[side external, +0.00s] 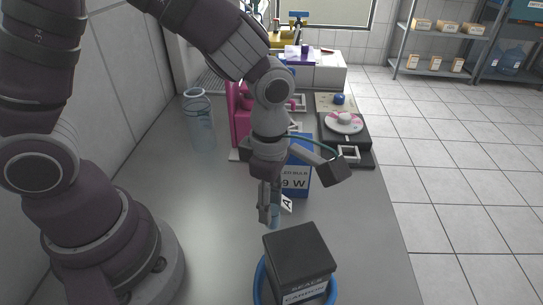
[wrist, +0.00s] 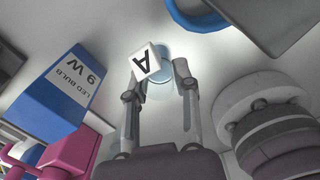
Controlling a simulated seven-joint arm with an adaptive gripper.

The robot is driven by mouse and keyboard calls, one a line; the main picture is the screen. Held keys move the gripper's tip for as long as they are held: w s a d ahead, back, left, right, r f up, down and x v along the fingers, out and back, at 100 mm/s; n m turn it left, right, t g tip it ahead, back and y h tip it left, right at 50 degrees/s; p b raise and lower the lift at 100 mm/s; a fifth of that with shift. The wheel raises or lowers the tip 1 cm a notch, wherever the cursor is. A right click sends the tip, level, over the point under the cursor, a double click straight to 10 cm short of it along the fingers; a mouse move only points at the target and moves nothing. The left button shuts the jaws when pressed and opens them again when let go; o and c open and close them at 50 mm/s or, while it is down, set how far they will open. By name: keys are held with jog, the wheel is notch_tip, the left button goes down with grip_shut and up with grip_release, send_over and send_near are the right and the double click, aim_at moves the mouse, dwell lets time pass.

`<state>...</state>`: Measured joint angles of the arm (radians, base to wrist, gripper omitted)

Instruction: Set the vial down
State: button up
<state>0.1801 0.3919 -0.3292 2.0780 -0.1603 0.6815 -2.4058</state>
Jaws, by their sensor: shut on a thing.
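The vial (side external: 275,219) is a small pale-blue cylinder bearing a white label with a black letter A (side external: 286,204). My gripper (side external: 269,208) points down over the grey bench and is shut on the vial, its fingers on either side. In the wrist view the vial (wrist: 160,91) sits between the fingertips of my gripper (wrist: 158,76), with the label (wrist: 146,62) at its left. The vial looks roughly upright, low over the bench. I cannot tell whether its base touches the surface.
A black box (side external: 298,252) stands in a blue round container (side external: 259,283) just in front of the vial. A blue LED bulb box (side external: 300,180) stands close behind. A clear cylinder (side external: 200,125) stands back left. The bench (side external: 365,230) is bare to the right.

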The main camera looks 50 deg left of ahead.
jog(key=w+d, duration=0.2)
jog(key=w, duration=0.2)
jog(key=w+d+f, duration=0.1)
jog(key=w+d, duration=0.1)
jog(key=w, duration=0.2)
jog(key=w+d, duration=0.1)
jog(key=w, duration=0.4)
jog(key=shift+d+f, duration=0.2)
jog(key=shift+d, duration=0.2)
jog(key=shift+f, duration=1.75)
jog(key=shift+f, duration=0.1)
jog(key=o, duration=0.9)
jog(key=shift+w, duration=0.1)
